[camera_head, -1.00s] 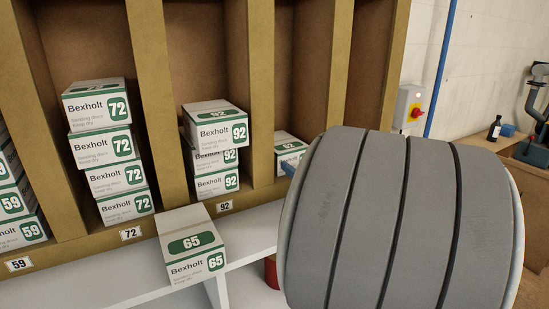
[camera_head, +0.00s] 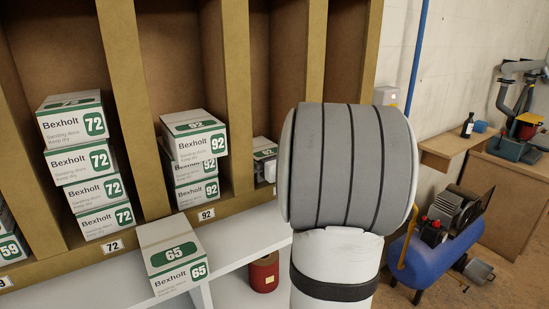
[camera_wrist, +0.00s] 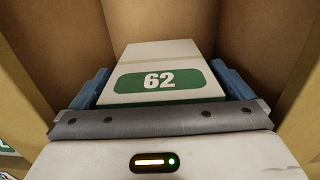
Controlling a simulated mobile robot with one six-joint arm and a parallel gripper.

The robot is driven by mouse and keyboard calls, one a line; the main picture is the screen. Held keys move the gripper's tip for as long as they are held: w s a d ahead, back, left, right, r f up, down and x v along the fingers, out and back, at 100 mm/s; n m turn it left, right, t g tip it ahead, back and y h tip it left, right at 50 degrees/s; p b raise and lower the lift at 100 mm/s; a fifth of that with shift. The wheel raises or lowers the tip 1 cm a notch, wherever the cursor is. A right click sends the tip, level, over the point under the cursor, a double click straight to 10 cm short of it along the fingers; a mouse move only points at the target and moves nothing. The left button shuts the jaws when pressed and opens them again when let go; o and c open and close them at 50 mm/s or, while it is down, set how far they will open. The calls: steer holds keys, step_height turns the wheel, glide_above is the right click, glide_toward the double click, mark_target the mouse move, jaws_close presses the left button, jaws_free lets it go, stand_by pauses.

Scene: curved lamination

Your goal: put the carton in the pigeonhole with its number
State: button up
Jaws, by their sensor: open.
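A white and green carton numbered 62 (camera_wrist: 160,57) stands inside a brown pigeonhole in the wrist view. My gripper (camera_wrist: 160,88) is open, with one blue finger on each side of this carton. I cannot tell whether the fingers touch it. In the head view a carton (camera_head: 264,145) shows partly in the pigeonhole right of the one labelled 92, its number hard to read. My arm hides the rest of it, that pigeonhole's label and most of my gripper.
A carton numbered 65 (camera_head: 172,257) sits on the white ledge (camera_head: 240,241) in front. Stacks of 72 cartons (camera_head: 88,165) and 92 cartons (camera_head: 193,150) fill neighbouring pigeonholes. A red can (camera_head: 263,273) stands below the ledge. A blue compressor (camera_head: 437,255) and a bench are at right.

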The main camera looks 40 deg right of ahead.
steer(key=shift+w, duration=0.95)
steer(key=shift+c, duration=0.6)
steer(key=c, duration=0.7)
steer(key=o, duration=0.8)
steer(key=s+b, duration=0.2)
steer(key=s, duration=0.6)
steer(key=shift+a, duration=0.1)
steer(key=shift+r, duration=0.1)
